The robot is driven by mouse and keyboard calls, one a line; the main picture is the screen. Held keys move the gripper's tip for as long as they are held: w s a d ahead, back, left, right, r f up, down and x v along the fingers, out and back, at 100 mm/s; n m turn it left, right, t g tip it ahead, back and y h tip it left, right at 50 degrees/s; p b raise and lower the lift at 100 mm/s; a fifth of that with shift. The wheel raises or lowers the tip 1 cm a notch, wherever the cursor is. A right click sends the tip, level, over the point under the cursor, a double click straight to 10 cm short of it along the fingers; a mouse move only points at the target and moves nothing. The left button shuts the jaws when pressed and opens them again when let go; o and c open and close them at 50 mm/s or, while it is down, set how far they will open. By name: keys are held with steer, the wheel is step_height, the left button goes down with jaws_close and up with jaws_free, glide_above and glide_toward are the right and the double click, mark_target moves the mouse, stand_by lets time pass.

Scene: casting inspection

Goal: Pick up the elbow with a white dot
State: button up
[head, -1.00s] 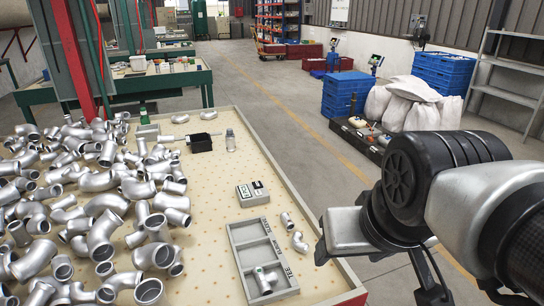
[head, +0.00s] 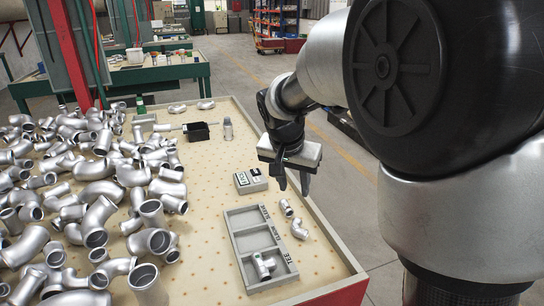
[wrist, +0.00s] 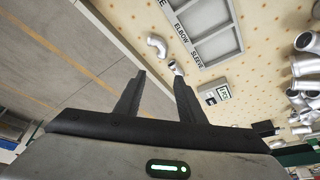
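A small silver elbow (head: 299,229) lies on the table right of the sorting tray (head: 235,245); it also shows in the wrist view (wrist: 157,45). I cannot make out a white dot on it. A short silver fitting (head: 286,207) lies just beyond it, seen in the wrist view (wrist: 176,67) too. My gripper (head: 293,182) is open and empty, above the table's right side, behind these two fittings. In the wrist view its fingers (wrist: 159,75) point toward them, apart from both. The tray has compartments labelled sleeve, elbow and tee. A silver tee (head: 263,265) lies in the tee compartment.
A large heap of silver fittings (head: 90,200) covers the table's left side. A grey device (head: 250,181) stands behind the tray. A black box (head: 198,131) and a clear bottle (head: 228,128) stand farther back.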

steer(key=b, duration=0.3)
glide_above(297, 218)
steer(key=s+a, duration=0.1)
steer(key=s, duration=0.1)
step_height(297, 218, down, 13)
steer(key=shift+w+r, duration=0.15)
steer(key=shift+r, duration=0.05)
steer(key=shift+b+x, duration=0.8)
steer(key=shift+x, duration=1.9)
steer(key=shift+s, duration=0.2)
jaws_close()
